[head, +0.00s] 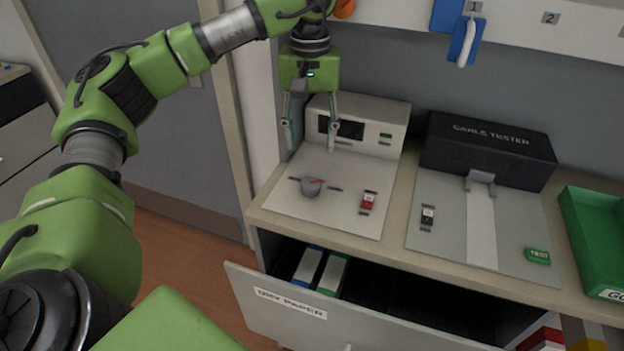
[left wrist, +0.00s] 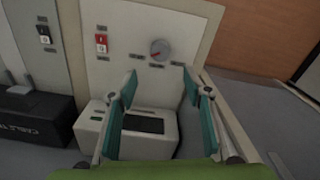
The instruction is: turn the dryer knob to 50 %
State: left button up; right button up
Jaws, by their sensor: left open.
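The dryer knob (head: 312,187) is a round grey dial with a red pointer on a light panel (head: 345,215). In the head view its pointer is toward the right. Small dark labels sit around it, too small to read. The knob also shows in the left wrist view (left wrist: 160,50), beyond my fingertips. A white box with a dark display (head: 348,129) stands behind the panel. My left gripper (head: 311,147) is open and empty, fingers pointing down, above the back of the panel near the display box. It is apart from the knob. My right gripper is not in view.
A red switch (head: 368,200) is right of the knob. A black cable tester (head: 488,150) and a green tray (head: 590,240) stand farther right.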

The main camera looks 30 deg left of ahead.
aim_at(310, 183)
pick_arm(q)
notch_tip(310, 183, down, 12)
jog(key=shift+r+p, duration=0.15)
jog(key=shift+p, duration=0.4)
jog(key=shift+c, duration=0.3)
jog(key=c, duration=1)
